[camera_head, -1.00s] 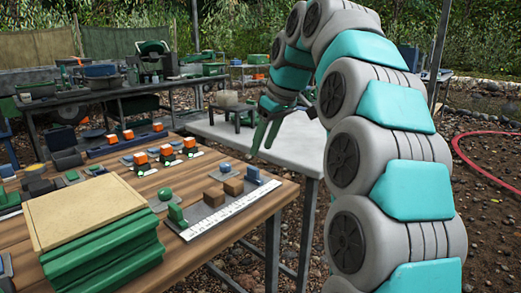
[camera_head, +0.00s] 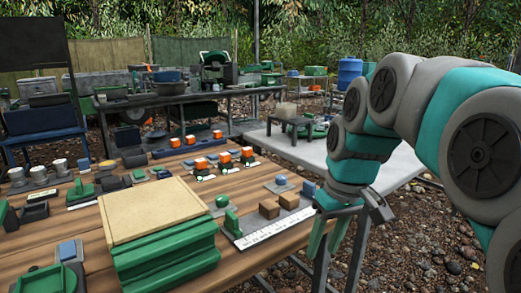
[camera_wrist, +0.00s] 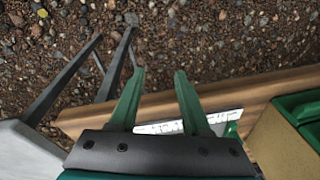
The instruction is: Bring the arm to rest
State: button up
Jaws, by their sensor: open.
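My gripper (camera_head: 328,235) is at the right front of the wooden table in the head view, its two green fingers pointing down, apart and empty. My arm curves in from the right edge, bent over at the top. In the wrist view my gripper (camera_wrist: 158,85) shows both fingers spread, with gravel and the table's edge beneath. Nothing is between the fingers. The wooden table (camera_head: 75,240) lies left of the gripper.
A green box with a tan lid (camera_head: 165,245), a white ruler strip (camera_head: 270,228) and brown blocks (camera_head: 269,208) stand near the table's right edge. A grey table (camera_head: 300,150) stands behind the gripper. Open gravel (camera_head: 430,235) lies to the right.

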jog(key=s+d+f+m+g, duration=0.1)
jog(key=s+f+m, duration=0.1)
jog(key=s+f, duration=0.5)
jog(key=s+d+f+m+g+h, duration=0.1)
jog(key=s+f, duration=0.7)
jog(key=s, duration=0.8)
jog(key=shift+d+f+m+g+h+p, duration=0.15)
jog(key=shift+d+m+g+h+p, duration=0.2)
jog(key=shift+m, duration=0.25)
jog(key=shift+s, duration=0.1)
dwell(1.0)
